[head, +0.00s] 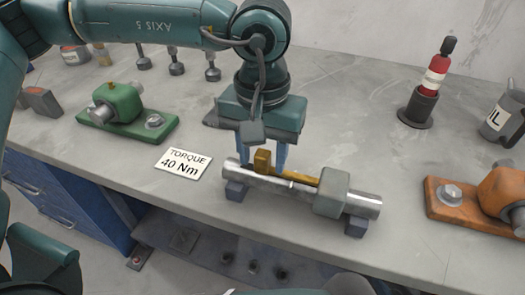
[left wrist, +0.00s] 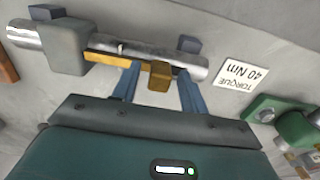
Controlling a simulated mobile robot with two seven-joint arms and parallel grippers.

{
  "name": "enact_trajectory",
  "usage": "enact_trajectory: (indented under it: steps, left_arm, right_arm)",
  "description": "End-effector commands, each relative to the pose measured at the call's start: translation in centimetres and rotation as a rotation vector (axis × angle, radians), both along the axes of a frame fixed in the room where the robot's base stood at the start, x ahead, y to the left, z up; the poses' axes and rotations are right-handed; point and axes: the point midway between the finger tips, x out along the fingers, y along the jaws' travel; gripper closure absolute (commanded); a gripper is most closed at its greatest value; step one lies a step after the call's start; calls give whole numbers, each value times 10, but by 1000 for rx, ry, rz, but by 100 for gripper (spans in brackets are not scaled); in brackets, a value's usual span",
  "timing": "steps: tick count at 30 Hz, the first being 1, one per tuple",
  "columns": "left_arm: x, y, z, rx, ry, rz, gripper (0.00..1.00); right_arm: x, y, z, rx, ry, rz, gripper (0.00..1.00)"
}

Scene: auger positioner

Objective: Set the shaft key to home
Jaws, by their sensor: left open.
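A silver shaft (head: 235,169) lies across two dark blue-grey supports (head: 236,190) near the front of the bench. A yellow shaft key with a raised square knob (head: 262,160) lies along its top. The key's bar runs right toward a grey block (head: 332,191) around the shaft. My left gripper (head: 262,160) points down over the knob, open. In the left wrist view its blue fingers (left wrist: 158,88) stand on either side of the knob (left wrist: 159,76), with gaps on both sides. The shaft (left wrist: 193,71) and grey block (left wrist: 62,46) also show there. My right gripper is out of view.
A green unit (head: 120,105) stands at left and an orange unit (head: 480,195) at right. A torque label (head: 184,163) lies left of the shaft. A red bottle in a dark holder (head: 430,85) stands behind at right. The bench's front edge runs close to the shaft.

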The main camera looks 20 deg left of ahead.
Motion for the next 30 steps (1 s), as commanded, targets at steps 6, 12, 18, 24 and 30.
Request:
enact_trajectory:
  steps: [6,12,18,24,30]
  left_arm:
    - [0,0,-1,0,1,0,56]
    - [0,0,-1,0,1,0,71]
    - [0,0,0,0,1,0,87]
    - [0,0,0,0,1,0,100]
    - [0,0,0,1,1,0,100]
  right_arm:
    - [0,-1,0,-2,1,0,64]
    - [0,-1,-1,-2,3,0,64]
    - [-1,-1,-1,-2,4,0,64]
    - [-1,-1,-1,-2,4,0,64]
    - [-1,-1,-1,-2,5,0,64]
